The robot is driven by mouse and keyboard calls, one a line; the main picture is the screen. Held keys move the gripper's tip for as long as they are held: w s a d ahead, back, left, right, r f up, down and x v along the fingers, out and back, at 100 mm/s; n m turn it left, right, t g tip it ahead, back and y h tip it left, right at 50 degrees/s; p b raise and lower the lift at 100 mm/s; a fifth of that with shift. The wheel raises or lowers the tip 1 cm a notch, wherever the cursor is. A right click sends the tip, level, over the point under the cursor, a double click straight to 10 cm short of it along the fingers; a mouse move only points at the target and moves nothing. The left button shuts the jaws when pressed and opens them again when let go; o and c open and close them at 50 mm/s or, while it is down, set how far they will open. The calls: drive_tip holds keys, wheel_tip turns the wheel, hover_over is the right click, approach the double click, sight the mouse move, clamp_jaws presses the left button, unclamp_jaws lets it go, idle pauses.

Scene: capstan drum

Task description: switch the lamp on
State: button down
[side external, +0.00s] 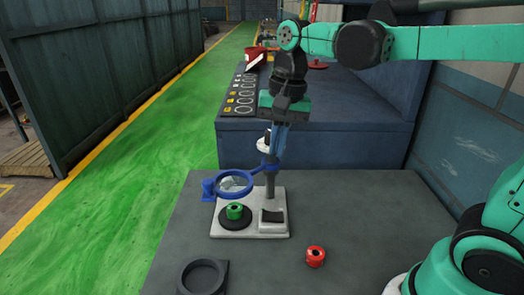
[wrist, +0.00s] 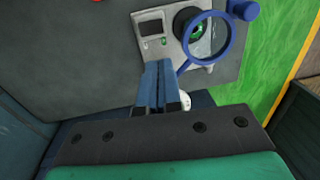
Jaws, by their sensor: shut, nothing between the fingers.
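A pale base plate (side external: 226,227) stands on the grey table and carries a dark post (side external: 270,186), a blue ring (side external: 222,192) on an arm, and a dark round disc with a green drum (side external: 235,211). In the wrist view, the green drum (wrist: 196,30) shows partly through the blue ring (wrist: 230,42). A small white part (side external: 263,145) near the post's top is partly hidden by my gripper; I cannot tell whether it is the lamp. My gripper (side external: 274,152) is shut and empty, pointing down near the post top. Its blue fingers (wrist: 157,64) show in the wrist view.
A red drum (side external: 316,256) lies on the table right of the base. A dark round holder (side external: 203,276) lies at the front left. A blue bench (side external: 340,110) with a row of marked circles stands behind. The table front between these is clear.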

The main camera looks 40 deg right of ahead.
sight(266, 214)
drive_tip(key=shift+f, duration=0.15)
drive_tip(key=f, duration=0.9)
drive_tip(key=w+a+f, duration=0.1)
drive_tip(key=f, duration=0.3)
drive_tip(key=shift+w+a+f, duration=0.1)
drive_tip(key=shift+f, duration=0.25)
drive_tip(key=shift+w+f, duration=0.1)
drive_tip(key=shift+f, duration=0.05)
drive_tip(key=shift+s+d+r, duration=0.3)
drive_tip(key=shift+s+d, duration=0.2)
drive_tip(key=shift+s, duration=0.1)
